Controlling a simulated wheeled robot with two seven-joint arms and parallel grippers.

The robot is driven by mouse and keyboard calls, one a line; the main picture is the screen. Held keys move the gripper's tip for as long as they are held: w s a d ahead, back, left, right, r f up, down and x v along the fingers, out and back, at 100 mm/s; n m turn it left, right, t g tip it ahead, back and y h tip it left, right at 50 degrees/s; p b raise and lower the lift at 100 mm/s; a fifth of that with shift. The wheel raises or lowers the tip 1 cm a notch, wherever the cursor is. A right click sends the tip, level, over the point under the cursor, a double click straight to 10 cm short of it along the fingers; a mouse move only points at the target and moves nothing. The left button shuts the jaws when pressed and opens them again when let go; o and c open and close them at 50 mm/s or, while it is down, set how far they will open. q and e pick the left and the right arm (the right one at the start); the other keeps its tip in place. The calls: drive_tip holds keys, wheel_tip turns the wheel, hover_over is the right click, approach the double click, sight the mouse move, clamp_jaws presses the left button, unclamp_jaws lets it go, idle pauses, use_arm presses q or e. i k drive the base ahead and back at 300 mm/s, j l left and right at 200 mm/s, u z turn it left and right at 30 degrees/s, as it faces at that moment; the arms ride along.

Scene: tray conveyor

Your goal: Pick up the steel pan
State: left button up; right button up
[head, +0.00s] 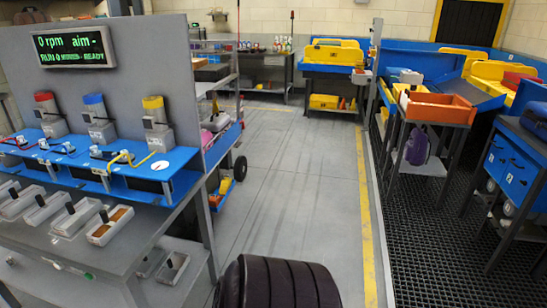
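Several shallow grey metal pans sit in a row on the grey bench at the lower left of the head view. The rightmost pan in the row (99,239) has brown contents. Another metal pan (172,268) lies on the lower level, with a second beside it. I cannot tell which of these is the steel pan. Neither of my grippers is in view.
Above the pans, a blue shelf (120,183) carries canisters with red, blue and yellow tops. A green-text display (74,46) hangs on the grey panel. Grey floor (290,170) is open in the middle.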

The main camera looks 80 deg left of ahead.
sight(111, 223)
drive_tip(key=u, duration=4)
drive_tip(key=i, duration=0.1)
drive_tip(key=z, duration=0.05)
